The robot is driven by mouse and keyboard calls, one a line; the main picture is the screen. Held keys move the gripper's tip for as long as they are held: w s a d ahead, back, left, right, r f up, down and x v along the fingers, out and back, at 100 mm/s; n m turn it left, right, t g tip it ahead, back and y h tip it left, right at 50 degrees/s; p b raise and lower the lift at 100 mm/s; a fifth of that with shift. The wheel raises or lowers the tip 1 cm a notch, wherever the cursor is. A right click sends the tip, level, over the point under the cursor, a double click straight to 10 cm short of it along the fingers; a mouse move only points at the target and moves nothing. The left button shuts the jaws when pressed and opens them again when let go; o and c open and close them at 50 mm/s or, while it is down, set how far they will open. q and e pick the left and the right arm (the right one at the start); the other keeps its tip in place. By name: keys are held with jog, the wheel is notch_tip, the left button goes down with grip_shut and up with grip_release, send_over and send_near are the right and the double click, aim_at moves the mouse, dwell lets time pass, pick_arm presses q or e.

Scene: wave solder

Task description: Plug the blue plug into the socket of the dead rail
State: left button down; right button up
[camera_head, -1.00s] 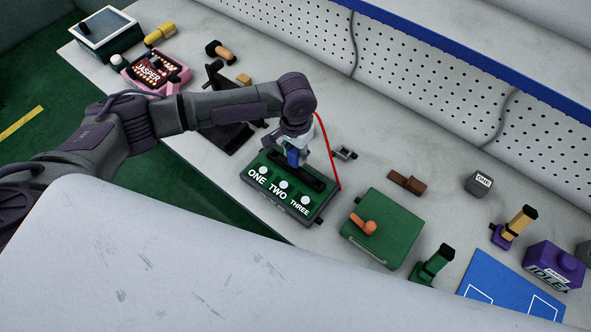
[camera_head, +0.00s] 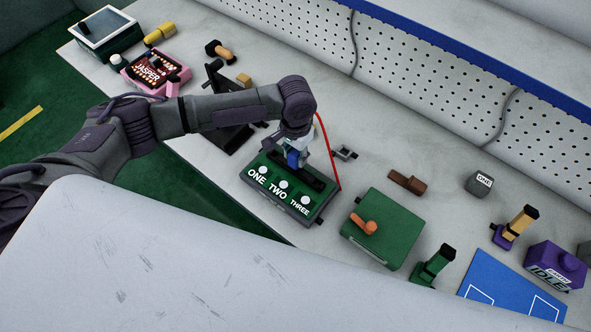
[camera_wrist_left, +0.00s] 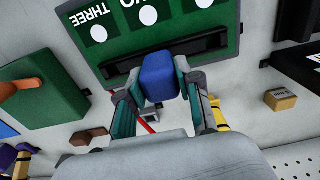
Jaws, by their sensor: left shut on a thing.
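The blue plug (camera_wrist_left: 158,77) is held between the fingers of my left gripper (camera_wrist_left: 160,92), which is shut on it. In the head view the blue plug (camera_head: 293,157) shows below my left gripper (camera_head: 294,150), over the back part of the green panel (camera_head: 318,207). This panel has three white round lamps marked ONE, TWO and THREE, and a dark slotted bar (camera_wrist_left: 170,56) behind them. In the wrist view the plug overlaps the bar's edge; I cannot tell whether it touches or enters a socket. No right gripper shows.
A red cable (camera_head: 328,150) runs behind the panel to its right. A green box with an orange lever (camera_head: 390,230) stands to the right. A black stand (camera_head: 232,137) is at left, a small metal part (camera_head: 346,153) behind, and a brown block (camera_head: 406,182) further right.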

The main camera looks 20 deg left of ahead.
pick_arm(q)
jog(key=shift+f, duration=0.7)
dwell(0.5)
jog(key=c, duration=0.7)
grip_release()
notch_tip(320, 180, up, 12)
jog(key=shift+r, duration=0.1)
dwell(0.3)
